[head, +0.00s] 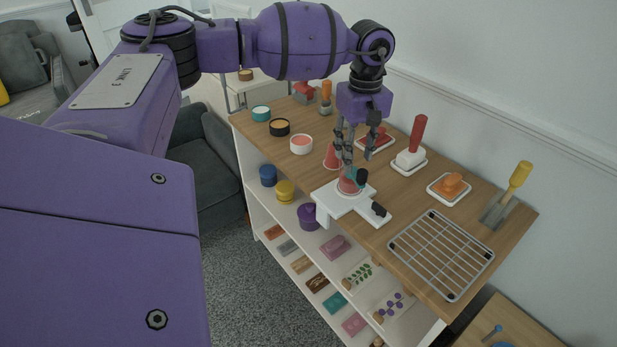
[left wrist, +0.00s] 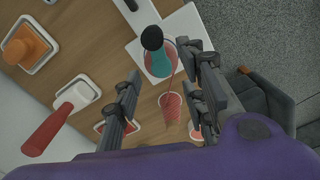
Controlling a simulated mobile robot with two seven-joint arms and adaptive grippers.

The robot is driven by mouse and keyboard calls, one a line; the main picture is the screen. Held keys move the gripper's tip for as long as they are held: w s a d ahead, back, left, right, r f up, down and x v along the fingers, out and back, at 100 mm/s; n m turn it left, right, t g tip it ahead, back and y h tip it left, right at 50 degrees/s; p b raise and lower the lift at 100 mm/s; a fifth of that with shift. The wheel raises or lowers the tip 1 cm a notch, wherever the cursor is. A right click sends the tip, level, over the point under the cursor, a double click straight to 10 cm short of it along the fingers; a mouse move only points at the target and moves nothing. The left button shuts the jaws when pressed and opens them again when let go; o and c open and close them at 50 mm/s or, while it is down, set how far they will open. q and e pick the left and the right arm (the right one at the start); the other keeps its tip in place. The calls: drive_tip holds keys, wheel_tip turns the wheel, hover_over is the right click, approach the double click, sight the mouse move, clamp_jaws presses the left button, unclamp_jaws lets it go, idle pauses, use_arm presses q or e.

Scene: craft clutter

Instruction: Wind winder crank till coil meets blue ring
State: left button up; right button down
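The winder has a white base (head: 343,203) on the wooden top, near its front edge. It carries a round reel with red thread (head: 348,187), a teal part (left wrist: 163,62) and a black crank knob (head: 362,176). The knob also shows in the left wrist view (left wrist: 152,38). A red thread runs from the reel toward a red cone (left wrist: 171,108), which stands behind the winder in the head view (head: 331,157). My left gripper (head: 359,150) is open above the reel, its fingers apart, with nothing held. I cannot make out a blue ring distinctly. My right gripper is out of view.
A wire rack (head: 440,253) lies to the right. A red-handled stamp (head: 411,153), an orange piece on a white dish (head: 450,187) and a yellow-handled scraper (head: 513,188) stand behind. Round pots (head: 301,144) are at left. Shelves below hold several jars and packets.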

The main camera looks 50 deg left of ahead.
sight(354, 172)
use_arm(q)
wheel_tip(354, 172, down, 7)
drive_tip(key=shift+r, duration=0.1)
idle(0.3)
clamp_jaws()
